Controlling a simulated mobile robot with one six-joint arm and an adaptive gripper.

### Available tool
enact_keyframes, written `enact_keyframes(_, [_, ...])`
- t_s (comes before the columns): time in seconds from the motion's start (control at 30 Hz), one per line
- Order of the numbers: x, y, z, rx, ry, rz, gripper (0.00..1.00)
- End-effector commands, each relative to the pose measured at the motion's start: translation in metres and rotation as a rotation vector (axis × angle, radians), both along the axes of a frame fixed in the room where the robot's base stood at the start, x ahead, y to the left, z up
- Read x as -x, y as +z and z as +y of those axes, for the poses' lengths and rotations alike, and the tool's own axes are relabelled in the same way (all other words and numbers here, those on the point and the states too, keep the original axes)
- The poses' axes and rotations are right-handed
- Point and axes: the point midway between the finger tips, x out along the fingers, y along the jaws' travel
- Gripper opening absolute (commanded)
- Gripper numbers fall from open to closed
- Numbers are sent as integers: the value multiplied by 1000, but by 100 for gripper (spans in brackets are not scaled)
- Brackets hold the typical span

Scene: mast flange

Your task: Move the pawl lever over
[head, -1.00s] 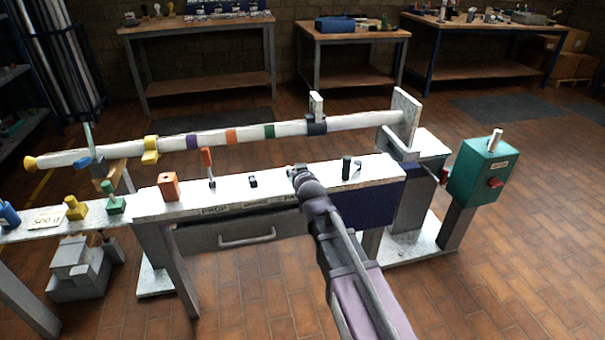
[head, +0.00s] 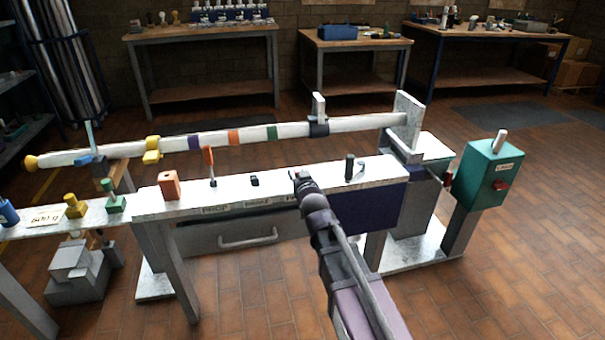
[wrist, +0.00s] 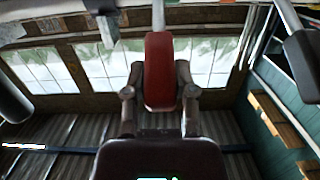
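My gripper (head: 302,179) is at the front of the white bench top, right of its middle. In the wrist view my two fingers (wrist: 160,88) stand on either side of a red lever handle (wrist: 159,75) and appear closed on it. The handle's pale stem (wrist: 158,16) runs to the top edge of the picture. In the head view the gripper hides this handle. Another lever with an orange handle (head: 208,156) stands upright on the bench, well left of my gripper. Labels run along the bench front, too small to read surely.
A dark lever (head: 350,167) stands right of my gripper, and a low black piece (head: 254,181) is to its left. A long white mast (head: 290,132) lies behind. A teal box (head: 487,174) is at right, an orange block (head: 169,185) at left.

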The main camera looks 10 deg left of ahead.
Motion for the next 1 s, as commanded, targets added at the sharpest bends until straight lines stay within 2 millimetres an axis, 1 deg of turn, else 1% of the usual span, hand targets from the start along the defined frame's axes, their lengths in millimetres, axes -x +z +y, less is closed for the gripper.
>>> enact_keyframes(0.03, [-1,-1,-1,1,-2,3,51])
enact_keyframes(0.1, [-1,-1,-1,1,-2,2,69])
enact_keyframes(0.47, [-1,0,-1,0,-1,-1,69])
enact_keyframes(0.63, [0,7,-1,-1,-1,-2,69])
enact_keyframes(0.77, [0,18,-1,-1,0,-2,69])
enact_keyframes(1.0, [0,53,-1,-1,0,-2,69])
